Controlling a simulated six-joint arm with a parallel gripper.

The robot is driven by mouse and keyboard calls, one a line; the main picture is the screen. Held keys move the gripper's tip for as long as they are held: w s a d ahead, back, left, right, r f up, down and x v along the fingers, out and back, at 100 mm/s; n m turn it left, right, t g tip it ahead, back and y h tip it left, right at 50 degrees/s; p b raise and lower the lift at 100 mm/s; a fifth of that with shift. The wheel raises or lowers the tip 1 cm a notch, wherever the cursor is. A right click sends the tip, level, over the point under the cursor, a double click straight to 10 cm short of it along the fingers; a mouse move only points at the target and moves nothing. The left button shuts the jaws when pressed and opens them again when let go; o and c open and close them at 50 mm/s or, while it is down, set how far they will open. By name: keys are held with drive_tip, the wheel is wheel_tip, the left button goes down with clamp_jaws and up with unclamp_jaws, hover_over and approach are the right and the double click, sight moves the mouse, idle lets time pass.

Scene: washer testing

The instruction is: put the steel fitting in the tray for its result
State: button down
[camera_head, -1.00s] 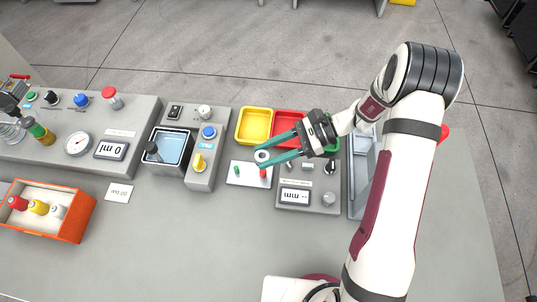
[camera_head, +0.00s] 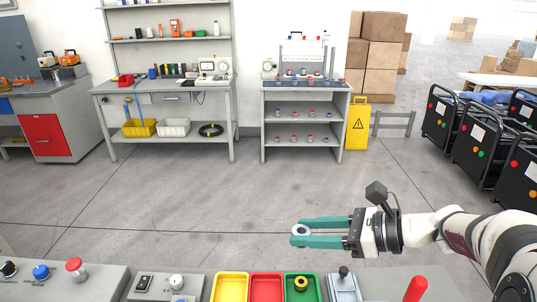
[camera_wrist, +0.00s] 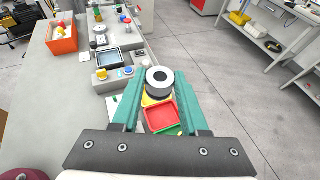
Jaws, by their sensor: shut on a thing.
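My gripper (camera_head: 305,233) is shut on the steel fitting (camera_head: 300,230), a grey ring held at its fingertips. The fitting also shows in the wrist view (camera_wrist: 160,82) as a short ring with a dark hole, between the green fingers. In the head view the gripper points left, raised beyond the bench's far edge. The yellow tray (camera_head: 230,276), the red tray (camera_head: 266,276) and the green tray (camera_head: 290,296) stand side by side at the bottom of the view. In the wrist view the red tray (camera_wrist: 163,117) appears below the fitting and looks empty.
A brass-coloured ring (camera_head: 300,283) lies in the green tray. A grey tray (camera_head: 342,280) with a dark-topped part stands right of it. Control panels with knobs (camera_head: 75,266) are at lower left. Shelves and a yellow sign (camera_head: 357,125) stand far back across open floor.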

wheel_tip(320, 180, up, 6)
drive_tip(key=s+d+m+t+h, duration=0.1)
drive_tip(key=d+m+t+h, duration=0.1)
drive_tip(key=d, duration=0.1)
drive_tip(key=s+a+f+n+g+y, duration=0.1)
drive_tip(key=a+f+n+g+y, duration=0.15)
drive_tip(key=a+f, duration=1.25)
drive_tip(key=shift+n+g, duration=0.45)
drive_tip(key=shift+g, duration=0.3)
drive_tip(key=s+a+f, duration=0.2)
drive_tip(key=s+f, duration=0.2)
drive_tip(key=f, duration=0.1)
drive_tip(key=s+a+f, duration=0.2)
drive_tip(key=s+f, duration=0.2)
drive_tip(key=f, duration=0.2)
drive_tip(key=s+a+f, duration=0.2)
drive_tip(key=s+f, duration=0.3)
drive_tip(key=f, duration=0.1)
drive_tip(key=shift+a+f, duration=0.25)
drive_tip(key=shift+a, duration=0.1)
drive_tip(key=f, duration=0.1)
drive_tip(key=s+f, duration=0.1)
drive_tip(key=f, duration=0.1)
drive_tip(key=shift+f, duration=0.4)
drive_tip(key=shift+f, duration=0.1)
drive_tip(key=shift+c, duration=2.1)
unclamp_jaws()
